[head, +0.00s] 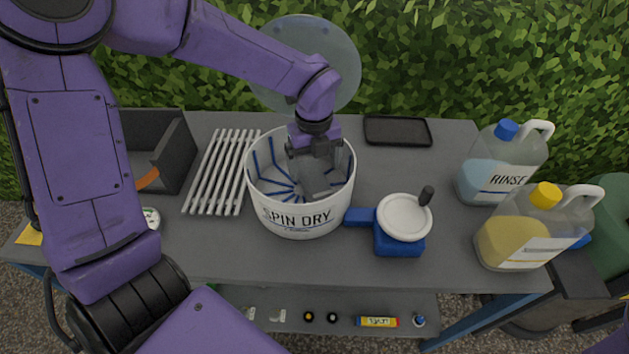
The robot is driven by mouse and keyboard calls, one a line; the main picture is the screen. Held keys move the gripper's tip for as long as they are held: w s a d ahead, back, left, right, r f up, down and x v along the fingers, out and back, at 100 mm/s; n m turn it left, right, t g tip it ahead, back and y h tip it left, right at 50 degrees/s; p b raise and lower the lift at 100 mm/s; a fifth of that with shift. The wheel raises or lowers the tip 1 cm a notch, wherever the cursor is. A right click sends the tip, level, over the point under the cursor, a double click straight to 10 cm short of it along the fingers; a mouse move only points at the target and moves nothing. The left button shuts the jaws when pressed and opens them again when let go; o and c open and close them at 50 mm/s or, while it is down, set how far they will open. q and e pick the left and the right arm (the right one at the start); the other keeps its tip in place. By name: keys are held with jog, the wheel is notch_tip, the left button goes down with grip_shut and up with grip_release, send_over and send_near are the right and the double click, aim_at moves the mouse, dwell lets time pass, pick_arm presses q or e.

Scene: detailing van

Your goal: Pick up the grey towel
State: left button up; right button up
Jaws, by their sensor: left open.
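The white SPIN DRY tub (300,219) stands in the middle of the grey table, its round clear lid (335,62) raised behind it. Blue ribs line its inside. My left gripper (314,180) points down into the tub, with its open fingers below the rim. A grey patch between and beside the fingers may be the grey towel, but the gripper covers much of it and I cannot make out its edges. I cannot tell whether the fingers touch it. My right gripper is out of view.
Left of the tub lie a white slatted rack (222,172) and a dark open bin (174,150). Right of it are a blue device with a white round top (404,217), a black tray (397,131), a RINSE jug (500,170) and a yellow-capped jug (530,232). A hedge stands behind.

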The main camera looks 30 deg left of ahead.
aim_at(314, 178)
pick_arm(q)
notch_tip(314, 178, down, 4)
jog(key=shift+s+f+p, duration=0.1)
jog(key=shift+f+p, duration=0.05)
jog(key=shift+p, duration=0.4)
jog(key=shift+f, duration=0.4)
jog(key=c, duration=1.1)
jog(key=shift+o, duration=0.2)
jog(key=shift+r, duration=0.1)
